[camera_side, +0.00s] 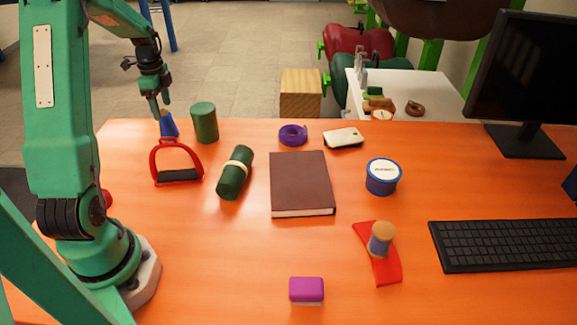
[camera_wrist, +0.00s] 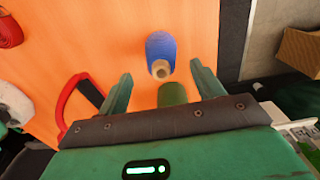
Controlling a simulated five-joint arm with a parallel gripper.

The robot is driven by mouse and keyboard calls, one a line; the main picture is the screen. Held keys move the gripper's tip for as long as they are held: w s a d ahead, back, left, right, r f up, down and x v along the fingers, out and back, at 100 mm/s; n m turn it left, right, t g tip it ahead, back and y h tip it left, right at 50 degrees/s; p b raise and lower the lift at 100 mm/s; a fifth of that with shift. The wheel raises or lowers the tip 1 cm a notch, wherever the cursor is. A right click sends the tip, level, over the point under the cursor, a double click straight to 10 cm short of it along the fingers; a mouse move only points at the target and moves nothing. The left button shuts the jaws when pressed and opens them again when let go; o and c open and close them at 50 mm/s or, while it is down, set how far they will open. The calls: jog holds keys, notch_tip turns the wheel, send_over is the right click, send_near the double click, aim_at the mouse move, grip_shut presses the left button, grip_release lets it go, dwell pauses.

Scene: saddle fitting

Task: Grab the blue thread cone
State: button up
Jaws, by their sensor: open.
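The blue thread cone (camera_side: 168,125) stands near the table's far left edge, between the red stirrup and the green cylinder. In the wrist view the blue cone (camera_wrist: 161,45) shows with its tan tip towards me, centred ahead of the gap between my fingers. My gripper (camera_side: 160,109) is above the cone in the side view, pointing down. In the wrist view the fingers of my gripper (camera_wrist: 163,84) are spread apart with nothing held. Whether a fingertip touches the cone cannot be told.
A red stirrup (camera_side: 177,166) stands close in front of the cone. A green cylinder (camera_side: 205,123) stands just right of it. A green roll (camera_side: 236,173), a brown book (camera_side: 300,183) and a spool (camera_side: 380,240) on a red strip (camera_side: 378,265) lie farther right.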

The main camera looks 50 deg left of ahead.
aim_at(167, 124)
jog(key=shift+f, duration=2.3)
jog(key=c, duration=1.1)
